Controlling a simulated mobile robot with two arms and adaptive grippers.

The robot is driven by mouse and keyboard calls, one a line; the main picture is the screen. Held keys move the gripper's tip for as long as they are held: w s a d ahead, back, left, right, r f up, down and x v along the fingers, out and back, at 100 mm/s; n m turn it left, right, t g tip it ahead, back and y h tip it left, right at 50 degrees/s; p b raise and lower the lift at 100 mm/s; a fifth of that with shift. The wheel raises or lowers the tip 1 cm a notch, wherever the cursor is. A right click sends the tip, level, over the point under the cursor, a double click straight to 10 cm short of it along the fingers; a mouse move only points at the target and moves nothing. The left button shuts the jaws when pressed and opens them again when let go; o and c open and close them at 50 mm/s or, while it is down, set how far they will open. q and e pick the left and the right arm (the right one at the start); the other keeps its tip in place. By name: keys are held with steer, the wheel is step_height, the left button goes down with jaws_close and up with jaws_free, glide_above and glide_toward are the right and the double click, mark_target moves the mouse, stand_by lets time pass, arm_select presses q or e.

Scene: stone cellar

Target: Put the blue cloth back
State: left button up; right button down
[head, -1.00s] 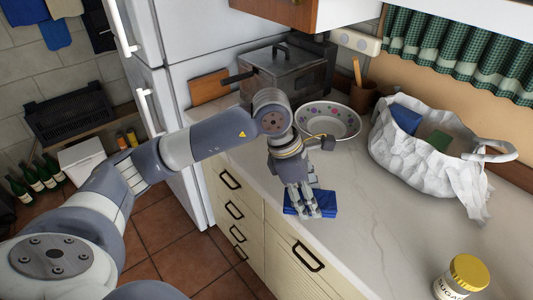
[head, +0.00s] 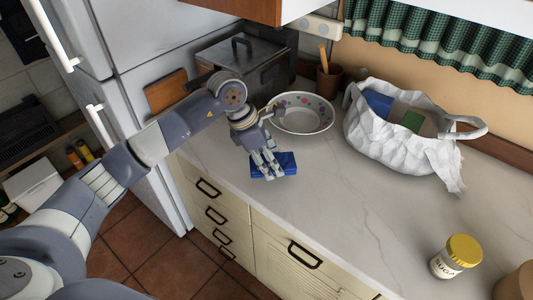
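The blue cloth (head: 287,163) looks like a flat folded block near the front edge of the worktop in the head view. My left gripper (head: 267,174) reaches down over it from the left, its fingers covering part of the cloth. The fingers point down at the cloth, but I cannot tell whether they are closed on it or only over it. My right gripper is not in view.
A floral bowl (head: 303,115) stands just behind the gripper. A white bag (head: 393,143) holding blue and green items is to the right. A sugar jar (head: 456,257) stands at the front right. The worktop (head: 350,205) between is clear.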

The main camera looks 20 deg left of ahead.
arm_select(q)
steer(key=shift+w+a, duration=0.4)
steer(key=shift+w, duration=0.35)
steer(key=shift+w+a, duration=0.3)
steer(key=shift+w, duration=0.2)
steer(key=shift+w+a+p, duration=0.1)
steer(key=shift+w+p, duration=0.1)
steer(key=shift+p, duration=0.15)
steer(key=shift+w+a+f+p, duration=0.15)
steer(key=shift+f+p, duration=0.15)
steer(key=shift+p, duration=0.05)
step_height(320, 180, down, 3)
steer(key=shift+r+p, duration=0.2)
steer(key=shift+p, duration=0.35)
steer(key=shift+f, duration=0.25)
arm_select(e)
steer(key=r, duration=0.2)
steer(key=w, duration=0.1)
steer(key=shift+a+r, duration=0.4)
